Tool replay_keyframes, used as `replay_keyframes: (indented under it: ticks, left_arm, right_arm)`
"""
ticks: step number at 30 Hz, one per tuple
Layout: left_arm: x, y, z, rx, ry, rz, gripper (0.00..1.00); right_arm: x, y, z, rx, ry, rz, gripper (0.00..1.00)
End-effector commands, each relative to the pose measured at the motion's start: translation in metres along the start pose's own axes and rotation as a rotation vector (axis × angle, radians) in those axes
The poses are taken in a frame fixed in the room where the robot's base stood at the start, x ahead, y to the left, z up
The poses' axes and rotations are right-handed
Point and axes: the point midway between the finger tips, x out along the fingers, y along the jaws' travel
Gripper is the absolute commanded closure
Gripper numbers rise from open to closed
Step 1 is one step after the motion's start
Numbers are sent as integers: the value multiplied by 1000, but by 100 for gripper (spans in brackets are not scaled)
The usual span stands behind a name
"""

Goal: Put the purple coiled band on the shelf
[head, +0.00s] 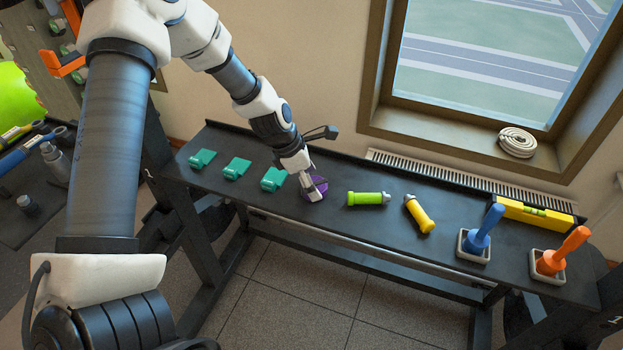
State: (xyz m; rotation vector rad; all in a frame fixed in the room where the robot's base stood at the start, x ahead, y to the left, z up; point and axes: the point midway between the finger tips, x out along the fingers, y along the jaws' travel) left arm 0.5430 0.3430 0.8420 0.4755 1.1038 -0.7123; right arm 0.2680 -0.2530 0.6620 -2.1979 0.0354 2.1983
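The purple coiled band (322,185) is at the black shelf (385,222), between the teal items and the green cylinder. My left gripper (311,191) reaches down to it from the upper left, and its fingers overlap the band. Purple shows on both sides of the fingers, which hide part of the band. Whether the fingers are closed on it, and whether the band rests fully on the surface, I cannot tell. My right gripper is out of view.
Along the shelf are several teal items (237,168), a green cylinder (368,198), a yellow cylinder (419,214), a blue-handled tool (481,235), an orange-handled tool (555,257) and a yellow level (533,214). A coiled white rope (517,142) lies on the window sill.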

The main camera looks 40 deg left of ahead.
Motion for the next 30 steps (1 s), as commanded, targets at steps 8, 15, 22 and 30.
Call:
replay_keyframes:
  ticks: [8,15,22,30]
  left_arm:
    - [-1,0,0,0,0,0,9]
    - [-36,0,6,-2,-2,0,9]
    - [-95,0,7,-2,-5,0,9]
    - [-122,-3,2,19,1,-2,9]
  right_arm:
    - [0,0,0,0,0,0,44]
    - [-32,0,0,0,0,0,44]
    - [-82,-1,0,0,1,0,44]
    - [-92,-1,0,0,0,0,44]
